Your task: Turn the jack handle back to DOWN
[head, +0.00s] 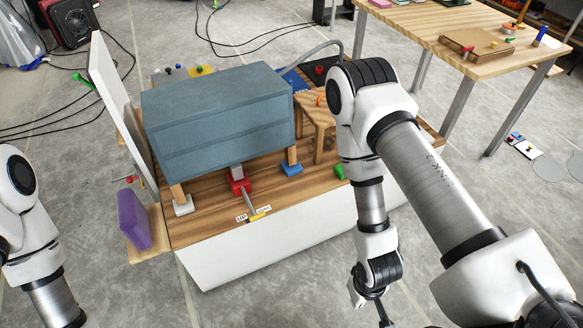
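The red jack (240,186) stands on the wooden platform under the front of a blue-grey cabinet (217,117). Its grey handle (250,202) points toward the platform's front edge, with a yellow end (258,217) there. The handle end lies between the small white UP label (242,218) and a second white label (264,209), whose text is too small to read surely. My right gripper (371,311) is at the bottom edge, in front of and right of the platform. Its fingers look spread and empty, partly cut off. My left arm enters at the left; its gripper is out of frame.
The cabinet's wooden legs stand on pads, one blue (291,169) and one white (183,206). A white panel (110,85) rises left of it. A purple block (134,220) stands on a side shelf. A wooden stool (318,130) is at right. Floor in front is clear.

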